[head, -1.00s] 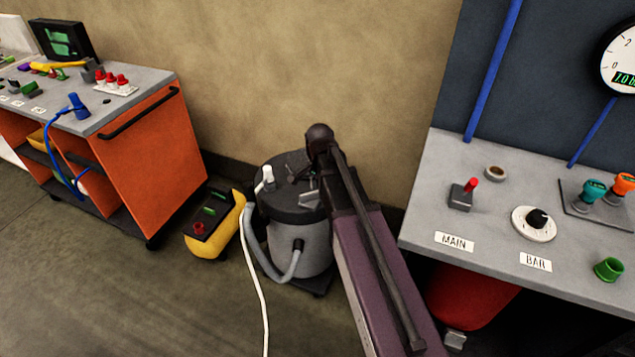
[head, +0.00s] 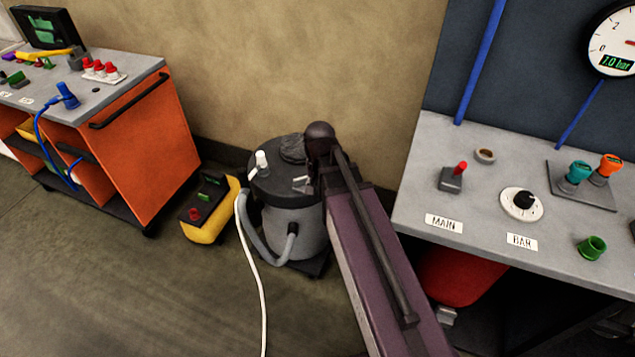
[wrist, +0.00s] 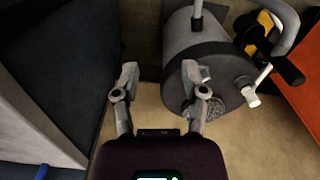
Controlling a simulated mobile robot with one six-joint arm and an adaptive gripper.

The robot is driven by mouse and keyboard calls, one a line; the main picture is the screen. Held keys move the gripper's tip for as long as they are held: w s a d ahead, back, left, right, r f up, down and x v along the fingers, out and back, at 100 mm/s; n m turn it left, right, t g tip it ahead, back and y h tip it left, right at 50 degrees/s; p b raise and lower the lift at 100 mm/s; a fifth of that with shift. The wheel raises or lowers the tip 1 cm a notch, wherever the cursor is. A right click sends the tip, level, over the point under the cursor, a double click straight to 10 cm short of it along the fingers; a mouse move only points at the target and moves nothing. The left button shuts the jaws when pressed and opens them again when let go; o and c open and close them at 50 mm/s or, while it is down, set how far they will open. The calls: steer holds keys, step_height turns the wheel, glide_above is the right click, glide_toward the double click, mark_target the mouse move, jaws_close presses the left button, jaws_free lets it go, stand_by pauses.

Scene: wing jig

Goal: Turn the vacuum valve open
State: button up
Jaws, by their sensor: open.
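A grey drum-shaped vacuum unit (head: 290,228) with a dark lid stands on the floor by the wall. On its lid are a white upright fitting (head: 262,161), a rough grey round part (head: 292,147) and a small pale piece (head: 302,184), possibly the valve lever; I cannot tell its setting.
A yellow-black box (head: 211,210) and a pale cable (head: 260,285) lie left of the unit. An orange cart (head: 150,150) stands further left. A grey panel bench (head: 420,190) with switches, a dial and a gauge (head: 612,42) is on the right. The wall is close behind.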

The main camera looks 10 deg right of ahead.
steer(key=shift+s+r, duration=0.1)
steer(key=shift+s, duration=0.15)
steer(key=shift+w, duration=0.1)
steer(key=m+b, duration=0.7)
steer(key=m, duration=0.4)
glide_above(303, 178)
step_height(303, 178, down, 7)
step_height(303, 178, down, 14)
steer(key=b, duration=1.3)
steer(key=shift+r+b, duration=0.15)
steer(key=shift+b, duration=0.15)
jaws_close()
